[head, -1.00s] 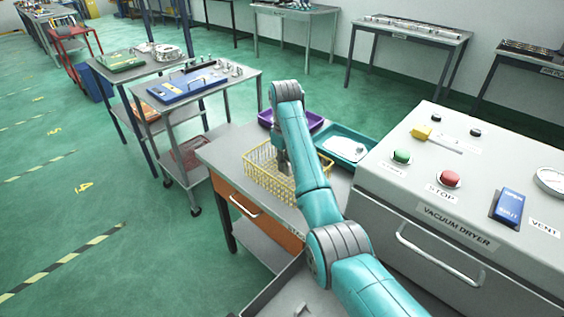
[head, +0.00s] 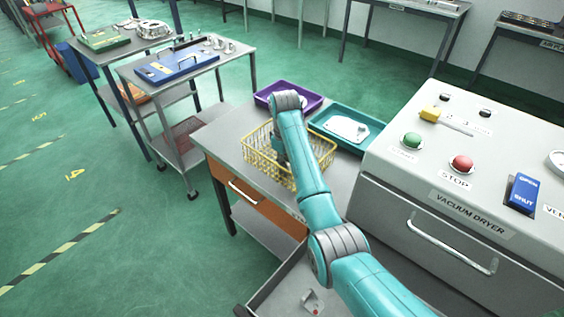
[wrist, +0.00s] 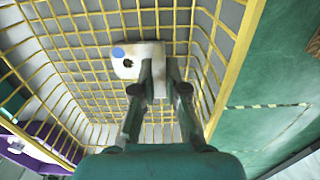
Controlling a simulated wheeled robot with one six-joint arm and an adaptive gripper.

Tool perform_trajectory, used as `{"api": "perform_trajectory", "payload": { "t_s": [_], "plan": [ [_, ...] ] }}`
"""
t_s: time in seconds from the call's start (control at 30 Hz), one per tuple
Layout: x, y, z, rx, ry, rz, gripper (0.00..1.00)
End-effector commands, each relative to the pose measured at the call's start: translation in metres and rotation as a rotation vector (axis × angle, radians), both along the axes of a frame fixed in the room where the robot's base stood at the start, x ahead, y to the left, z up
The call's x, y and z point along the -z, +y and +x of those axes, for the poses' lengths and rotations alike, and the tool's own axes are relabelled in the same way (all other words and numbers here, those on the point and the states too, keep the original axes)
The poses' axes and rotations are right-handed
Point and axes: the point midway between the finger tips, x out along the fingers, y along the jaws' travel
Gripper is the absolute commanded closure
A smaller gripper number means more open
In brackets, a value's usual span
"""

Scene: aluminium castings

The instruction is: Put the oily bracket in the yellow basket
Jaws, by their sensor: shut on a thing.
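The yellow wire basket (head: 250,150) stands on the grey bench beside the vacuum dryer. My gripper (head: 281,158) reaches down into it, partly hidden by my arm and the basket wires.
A purple tray (head: 310,101) and a teal tray (head: 372,143) with a white part stand behind the basket. The vacuum dryer (head: 400,197) is to the right. Another bracket with a red spot (head: 311,300) lies in a grey tray at the front.

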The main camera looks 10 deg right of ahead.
Motion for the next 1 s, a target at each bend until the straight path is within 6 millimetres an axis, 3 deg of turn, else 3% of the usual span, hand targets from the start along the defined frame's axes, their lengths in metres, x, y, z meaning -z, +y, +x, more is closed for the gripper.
{"api": "perform_trajectory", "payload": {
  "t_s": [0.37, 0.4, 0.5, 0.83, 1.0],
  "plan": [
    [0.005, -0.001, -0.001, 0.000, -0.001, 0.000, 1.00],
    [0.005, -0.001, -0.001, 0.000, -0.001, 0.000, 0.83],
    [0.005, -0.001, -0.001, 0.000, -0.001, 0.000, 0.63],
    [0.003, -0.001, 0.000, 0.000, -0.002, 0.000, 0.63],
    [-0.016, 0.003, 0.005, -0.001, -0.003, 0.000, 0.63]
  ]
}}
